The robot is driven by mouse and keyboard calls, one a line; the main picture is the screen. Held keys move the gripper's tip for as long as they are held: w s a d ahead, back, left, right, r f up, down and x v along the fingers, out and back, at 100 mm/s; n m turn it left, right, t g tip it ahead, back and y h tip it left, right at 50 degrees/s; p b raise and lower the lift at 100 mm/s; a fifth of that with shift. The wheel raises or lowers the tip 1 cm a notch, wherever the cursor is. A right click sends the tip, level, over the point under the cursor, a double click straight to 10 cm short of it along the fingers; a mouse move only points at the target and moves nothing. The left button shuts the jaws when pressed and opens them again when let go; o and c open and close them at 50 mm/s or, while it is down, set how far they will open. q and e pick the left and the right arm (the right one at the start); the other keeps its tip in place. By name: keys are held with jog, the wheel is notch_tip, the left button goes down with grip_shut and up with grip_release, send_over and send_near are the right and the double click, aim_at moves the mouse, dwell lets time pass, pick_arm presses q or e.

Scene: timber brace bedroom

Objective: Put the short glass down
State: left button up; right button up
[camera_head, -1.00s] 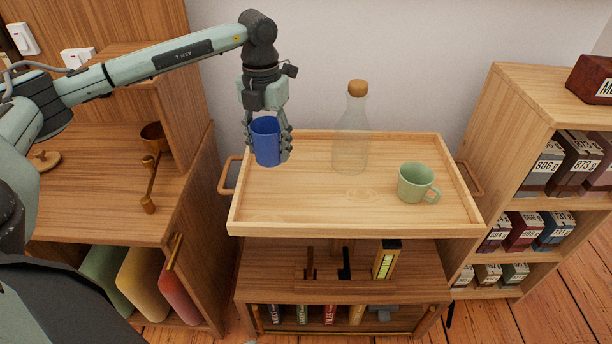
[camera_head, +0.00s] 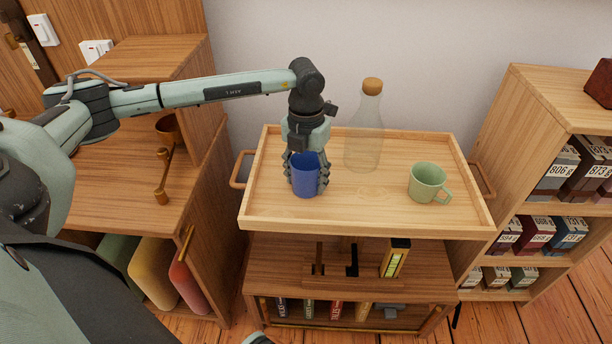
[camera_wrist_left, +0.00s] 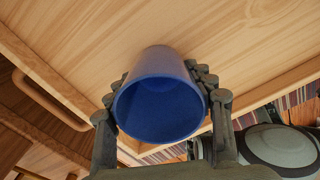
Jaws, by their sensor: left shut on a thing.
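The short glass (camera_head: 306,177) is a blue tumbler, upright, over the left part of the wooden tray (camera_head: 263,212). My left gripper (camera_head: 306,172) points down and is shut around its sides. In the left wrist view the glass (camera_wrist_left: 160,95) sits between the two fingers of the gripper (camera_wrist_left: 160,105), its open rim toward the camera. The tray floor (camera_wrist_left: 110,40) shows behind it. I cannot tell whether the glass's base touches the tray.
A clear bottle with a cork (camera_head: 365,130) stands at the tray's back middle. A green mug (camera_head: 428,183) stands at its right. The tray has a raised rim and side handles. Tray floor is clear between glass and mug. Shelves stand on both sides.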

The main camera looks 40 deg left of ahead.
pick_arm(q)
jog(key=shift+f, duration=0.1)
jog(key=o, duration=1.3)
notch_tip(320, 180, up, 12)
jog(key=shift+r, duration=0.15)
